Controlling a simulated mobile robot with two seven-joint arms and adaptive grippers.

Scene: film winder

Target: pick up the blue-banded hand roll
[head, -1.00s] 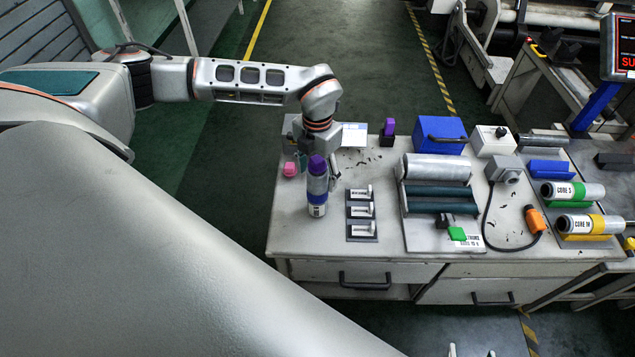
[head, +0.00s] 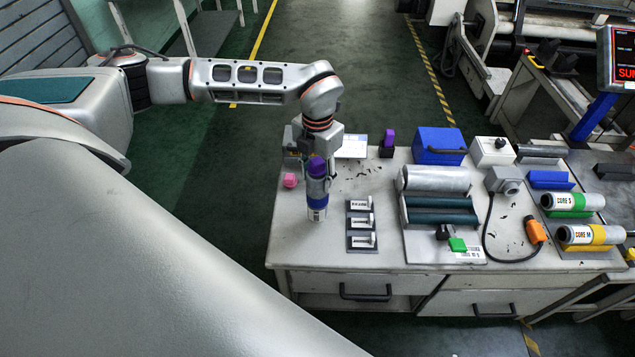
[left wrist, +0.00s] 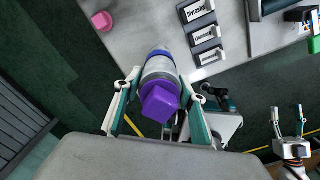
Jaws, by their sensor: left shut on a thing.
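The blue-banded hand roll (head: 317,197) is an upright grey cylinder with a purple cap and a blue band. It is at the left part of the bench in the head view. My left gripper (head: 318,178) is shut on it around its body. In the left wrist view the roll (left wrist: 160,70) is between the two fingers of my left gripper (left wrist: 160,88), its purple cap toward the camera. The roll's foot seems slightly above the bench, but the gap is hard to see. My right gripper (left wrist: 288,118) shows at the right of the left wrist view, its fingers apart and empty.
A pink block (head: 290,180) stands left of the roll, and several labelled holders (head: 361,222) stand right of it. Farther right are a roller unit (head: 436,180), a blue box (head: 440,146) and core rolls (head: 573,201). The bench front corner (head: 290,252) is bare.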

